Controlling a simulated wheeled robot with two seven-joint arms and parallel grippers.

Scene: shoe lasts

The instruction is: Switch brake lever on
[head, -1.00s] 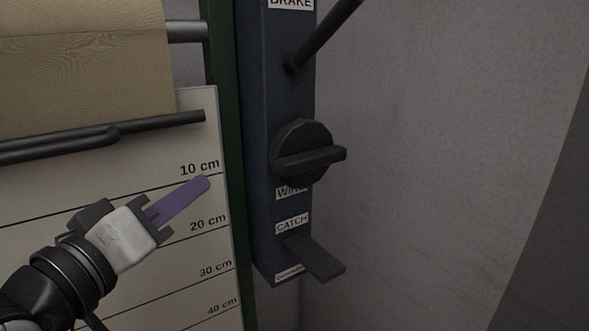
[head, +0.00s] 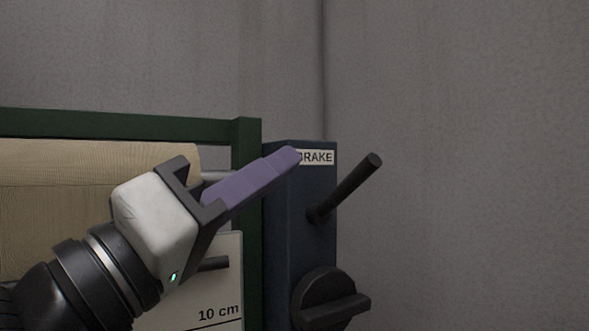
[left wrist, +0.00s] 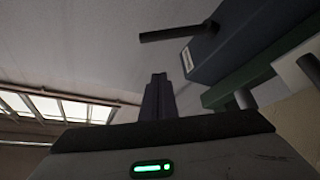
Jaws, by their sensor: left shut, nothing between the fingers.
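The brake lever (head: 346,187) is a dark rod on the front of a blue post (head: 290,235), tilted up and to the right, under a white BRAKE label (head: 318,157). My left gripper (head: 292,155) has purple fingers that are shut and empty. In the head view its tips overlap the left end of the label, left of the lever and near the height of its upper end. In the left wrist view the lever (left wrist: 172,35) sticks out leftward from the post (left wrist: 228,45), beyond the fingertips (left wrist: 158,78) and apart from them. My right gripper is out of view.
A dark round knob (head: 330,300) sits on the post below the lever. A green frame (head: 248,180) with a tan roll (head: 80,160) and a white board marked in centimetres (head: 215,300) stands left of the post. The space right of the lever is clear up to the grey wall.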

